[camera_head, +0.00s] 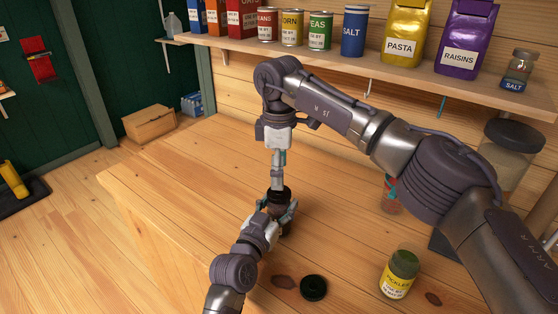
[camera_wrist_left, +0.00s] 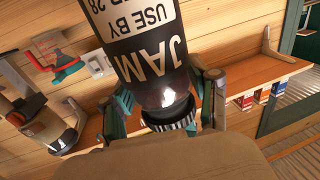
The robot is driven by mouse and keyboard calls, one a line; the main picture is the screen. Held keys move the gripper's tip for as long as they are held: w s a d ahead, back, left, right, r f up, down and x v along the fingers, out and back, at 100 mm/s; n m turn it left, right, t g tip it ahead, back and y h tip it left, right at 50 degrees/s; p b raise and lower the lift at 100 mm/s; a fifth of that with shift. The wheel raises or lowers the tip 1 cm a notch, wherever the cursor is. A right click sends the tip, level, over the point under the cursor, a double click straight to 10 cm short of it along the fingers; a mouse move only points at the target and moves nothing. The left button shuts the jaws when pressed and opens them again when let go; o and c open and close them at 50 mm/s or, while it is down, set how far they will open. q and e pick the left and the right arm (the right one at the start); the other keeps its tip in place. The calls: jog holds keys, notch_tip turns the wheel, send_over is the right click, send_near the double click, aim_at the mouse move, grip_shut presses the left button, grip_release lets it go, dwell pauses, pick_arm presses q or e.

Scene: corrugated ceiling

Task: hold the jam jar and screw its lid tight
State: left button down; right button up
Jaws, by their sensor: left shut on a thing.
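The jam jar (camera_wrist_left: 155,45) has a dark body and a white-lettered "JAM" label. It fills the upper middle of the left wrist view, which looks upside down. A black ridged band that looks like its lid (camera_wrist_left: 170,119) sits at the jar's narrow end. My left gripper (camera_head: 275,216) is shut around the jar above the table; its teal-padded fingers show on both sides in the left wrist view (camera_wrist_left: 163,106). My right gripper (camera_head: 278,178) points down at the jar's dark top from above. Its fingers show edge-on, so contact and opening are unclear.
A pickles jar (camera_head: 398,275) stands at the front right of the wooden table (camera_head: 180,190). A round black disc (camera_head: 314,288) lies nearer the middle. A large jar (camera_head: 511,150) stands at the right. Cans and packets fill the shelf (camera_head: 340,62). The table's left part is clear.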

jog(key=n, duration=0.4)
jog(key=shift+r+n, duration=0.15)
jog(key=shift+n, duration=0.15)
jog(key=n, duration=0.6)
jog(key=shift+r+n, duration=0.25)
jog(key=shift+n, duration=0.05)
jog(key=n, duration=0.6)
jog(key=shift+r, duration=0.2)
jog(key=n, duration=0.4)
jog(key=shift+r+n, duration=0.15)
jog(key=shift+n, duration=0.25)
jog(key=n, duration=0.6)
jog(key=shift+r+n, duration=0.2)
jog(key=shift+n, duration=0.1)
jog(key=n, duration=0.4)
jog(key=shift+r, duration=0.15)
jog(key=n, duration=0.6)
jog(key=shift+r, duration=0.2)
jog(key=n, duration=0.4)
jog(key=shift+r+n, duration=0.1)
jog(key=shift+n, duration=0.3)
